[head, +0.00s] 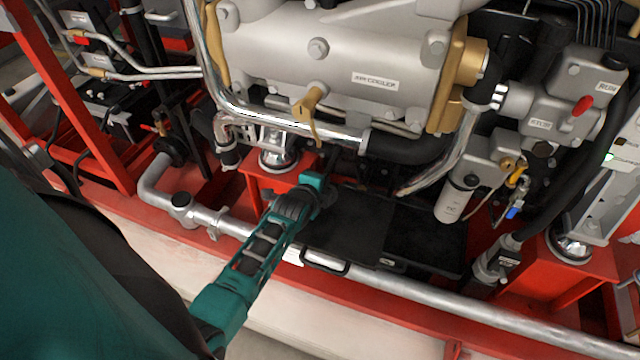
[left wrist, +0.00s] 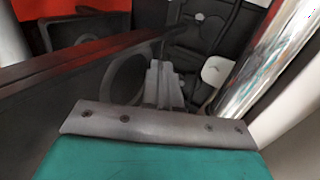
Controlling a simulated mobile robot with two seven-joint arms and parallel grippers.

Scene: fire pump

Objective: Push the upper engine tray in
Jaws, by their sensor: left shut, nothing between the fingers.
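Two flat black trays sit side by side in the head view below the engine. The left one, a matt panel (head: 350,222), looks slightly higher and seems to be the upper engine tray. A black loop handle (head: 325,266) is at its front edge, by the silver pipe. The darker tray (head: 430,240) lies to its right. My left gripper (head: 322,190) is over the left tray's back left corner; its fingertips are hard to make out there. In the left wrist view its grey fingers (left wrist: 163,85) are together and empty, close to a dark flat surface on the left. My right gripper is not in view.
The grey engine block (head: 330,60) hangs above the trays. A silver pipe (head: 450,305) runs along the red frame in front. A white filter canister (head: 455,200) and black hoses stand to the right. A red mount (head: 275,175) is left of the gripper.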

